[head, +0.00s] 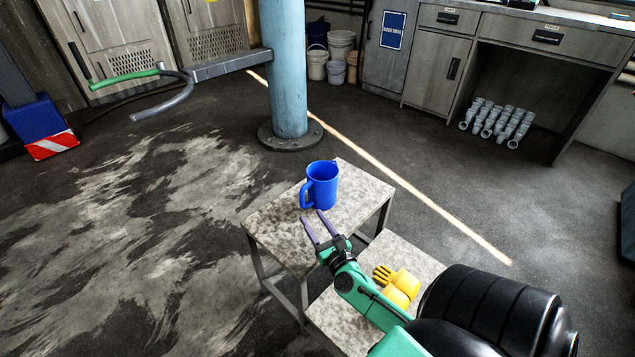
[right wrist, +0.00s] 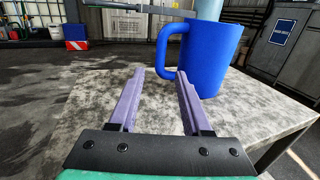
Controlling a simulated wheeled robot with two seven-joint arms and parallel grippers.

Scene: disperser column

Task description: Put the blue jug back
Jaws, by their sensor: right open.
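The blue jug (head: 321,184) stands upright on the upper top of a small speckled stand (head: 270,232), with its handle toward the left. It also shows in the right wrist view (right wrist: 210,57), with the handle just beyond the fingertips. My right gripper (head: 317,224) is open and empty, low over the stand top on the near side of the jug. In the right wrist view its two purple fingers (right wrist: 160,85) are spread apart and point toward the handle. The handle does not appear to be between them. My left gripper is not in view.
Yellow gloves (head: 398,284) lie on the lower step (head: 335,318). A blue column (head: 287,75) with a side arm (head: 230,66) rises behind the stand. Buckets (head: 341,45) and a workbench (head: 560,40) are at the back. The floor at left is open.

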